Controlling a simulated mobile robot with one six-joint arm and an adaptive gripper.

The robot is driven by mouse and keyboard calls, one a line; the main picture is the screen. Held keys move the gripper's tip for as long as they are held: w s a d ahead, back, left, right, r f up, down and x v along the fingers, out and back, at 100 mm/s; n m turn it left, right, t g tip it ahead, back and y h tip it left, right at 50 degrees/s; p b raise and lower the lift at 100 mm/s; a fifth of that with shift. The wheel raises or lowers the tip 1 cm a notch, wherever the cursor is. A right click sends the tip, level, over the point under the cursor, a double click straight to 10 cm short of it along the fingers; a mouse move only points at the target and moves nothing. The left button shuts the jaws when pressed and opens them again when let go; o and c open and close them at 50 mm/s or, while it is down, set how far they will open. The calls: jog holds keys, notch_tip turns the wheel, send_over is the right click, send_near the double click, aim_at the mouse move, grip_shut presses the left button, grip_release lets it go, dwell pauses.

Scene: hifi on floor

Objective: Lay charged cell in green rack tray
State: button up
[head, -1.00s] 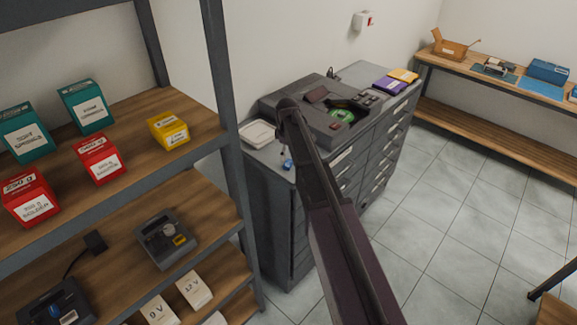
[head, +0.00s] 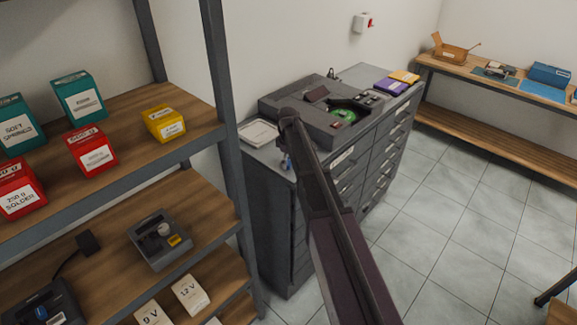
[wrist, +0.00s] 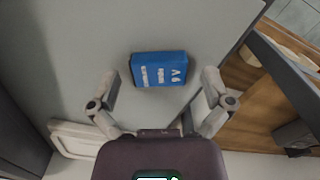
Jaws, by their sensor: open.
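A blue cell (wrist: 160,69) with white lettering, including "9 V", lies on the grey cabinet top (wrist: 85,55) in the wrist view. In the head view only a small bit of blue shows beside my arm, at the cabinet's near end. My gripper (wrist: 160,80) is open and empty above the cell, with one finger to either side of it and a gap on both sides. In the head view my arm hides most of the gripper. I cannot make out a green rack tray in either view.
A pale shallow tray (head: 259,132) lies left of my arm on the cabinet. A dark grey machine (head: 300,118) with a green disc stands behind. Shelving at left holds boxes and a grey device (head: 160,240). The tiled floor at right is clear.

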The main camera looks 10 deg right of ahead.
aim_at(288, 162)
dwell(0.4)
jog(key=c, duration=1.2)
jog(key=shift+c, duration=0.2)
jog(key=shift+r, duration=0.15)
notch_tip(288, 162, up, 3)
jog(key=p, duration=0.3)
jog(key=shift+r, duration=0.1)
jog(key=s+r+p, duration=0.1)
jog(key=s+p, duration=0.1)
jog(key=s, duration=1.4)
jog(key=shift+d+r, duration=0.25)
jog(key=shift+d, duration=0.05)
